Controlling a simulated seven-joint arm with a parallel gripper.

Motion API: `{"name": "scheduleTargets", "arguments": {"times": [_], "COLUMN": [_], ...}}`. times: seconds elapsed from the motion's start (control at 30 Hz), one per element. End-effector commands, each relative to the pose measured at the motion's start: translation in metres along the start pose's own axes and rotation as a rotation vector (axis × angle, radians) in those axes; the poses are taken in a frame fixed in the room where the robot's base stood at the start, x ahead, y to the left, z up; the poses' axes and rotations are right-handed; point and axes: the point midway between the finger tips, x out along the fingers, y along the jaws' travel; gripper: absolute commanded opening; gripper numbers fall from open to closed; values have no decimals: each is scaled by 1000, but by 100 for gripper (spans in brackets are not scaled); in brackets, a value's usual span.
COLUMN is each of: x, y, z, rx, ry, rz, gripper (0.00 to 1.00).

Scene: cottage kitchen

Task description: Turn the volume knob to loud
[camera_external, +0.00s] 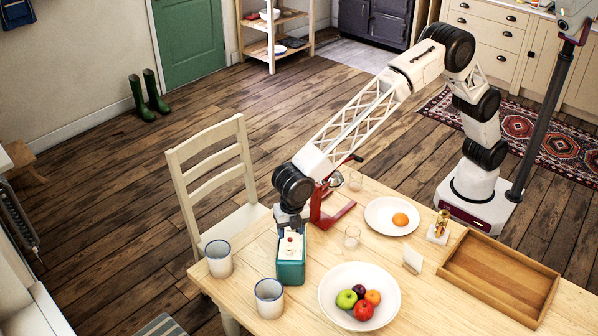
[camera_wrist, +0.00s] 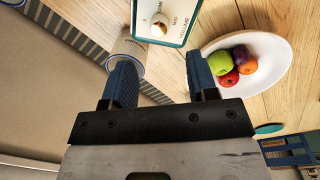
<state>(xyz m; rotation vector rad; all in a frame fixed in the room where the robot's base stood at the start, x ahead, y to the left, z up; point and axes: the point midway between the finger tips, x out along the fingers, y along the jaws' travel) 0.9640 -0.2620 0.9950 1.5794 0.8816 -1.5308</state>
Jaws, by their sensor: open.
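A teal box with a cream face (camera_external: 291,268) stands near the table's front edge. My gripper (camera_external: 291,222) is just above and behind the box. In the wrist view my gripper (camera_wrist: 163,78) has its two blue fingers wide apart, with nothing between them. The knob lies beyond the fingertips, apart from them.
Two blue-rimmed mugs (camera_external: 218,258) (camera_external: 269,298) stand left of the box. A white fruit bowl (camera_external: 335,308) is at its right, and a red stand (camera_external: 330,212) is behind it. A plate (camera_external: 377,219), a small glass (camera_external: 352,237) and a wooden tray (camera_external: 465,275) lie farther right.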

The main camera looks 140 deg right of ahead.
Motion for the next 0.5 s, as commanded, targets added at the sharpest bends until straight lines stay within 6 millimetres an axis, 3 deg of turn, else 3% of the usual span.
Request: {"name": "scheduleTargets", "arguments": {"times": [0.5], "x": [6], "y": [0], "z": [0], "rx": [0], "ry": [0], "rz": [-1], "gripper": [53]}}
